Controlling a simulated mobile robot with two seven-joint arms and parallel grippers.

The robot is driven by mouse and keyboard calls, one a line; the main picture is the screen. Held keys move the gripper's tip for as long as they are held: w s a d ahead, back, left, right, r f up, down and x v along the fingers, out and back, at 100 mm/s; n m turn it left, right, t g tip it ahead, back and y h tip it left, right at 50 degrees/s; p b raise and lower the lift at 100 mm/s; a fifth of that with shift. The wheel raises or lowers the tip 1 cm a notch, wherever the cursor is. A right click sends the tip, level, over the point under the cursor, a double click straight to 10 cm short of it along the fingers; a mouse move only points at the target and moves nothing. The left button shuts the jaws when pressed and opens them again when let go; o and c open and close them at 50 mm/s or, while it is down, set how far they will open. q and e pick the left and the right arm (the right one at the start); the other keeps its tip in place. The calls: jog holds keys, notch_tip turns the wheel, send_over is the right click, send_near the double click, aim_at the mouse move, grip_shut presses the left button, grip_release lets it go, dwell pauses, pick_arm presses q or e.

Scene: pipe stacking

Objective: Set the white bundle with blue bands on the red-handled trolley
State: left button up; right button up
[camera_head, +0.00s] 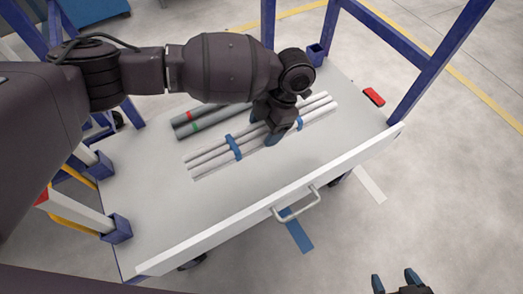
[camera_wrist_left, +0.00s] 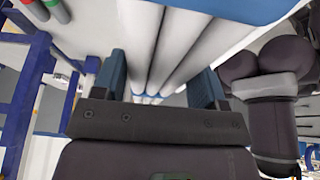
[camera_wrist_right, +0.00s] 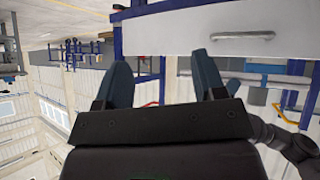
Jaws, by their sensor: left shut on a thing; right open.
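The white bundle with blue bands (camera_head: 208,158) lies along the pale top of a blue-framed stand (camera_head: 240,195) in the head view. My left gripper (camera_head: 274,124) is shut on the bundle from above, between its blue bands. The white pipes (camera_wrist_left: 178,45) run between the fingers in the left wrist view. I cannot tell whether the bundle rests on the top or hangs slightly above it. My right gripper (camera_head: 396,280) is open and empty over the floor, in front and to the right of the stand. I cannot clearly identify the red-handled trolley.
Grey pipes with red and green bands (camera_head: 207,120) lie behind the bundle. A red object (camera_head: 374,97) shows at the stand's right edge. Blue posts (camera_head: 425,65) rise at the corners. The front panel has a metal handle (camera_head: 297,205). Floor at right is mostly clear.

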pick_arm(q)
notch_tip(320, 180, down, 12)
jog(key=b, duration=0.3)
jog(key=shift+f, duration=0.25)
notch_tip(320, 180, down, 4)
jog(key=shift+s+f+b, duration=0.1)
jog(key=shift+s+b, duration=0.05)
jog(key=shift+b, duration=0.65)
jog(key=shift+f, duration=0.45)
pick_arm(e)
jog(key=shift+w+a+f+t, duration=0.15)
jog(key=shift+w+f+t, duration=0.05)
jog(key=shift+w+t, duration=0.5)
pick_arm(q)
jog(key=shift+r, duration=0.1)
jog(key=o, duration=1.1)
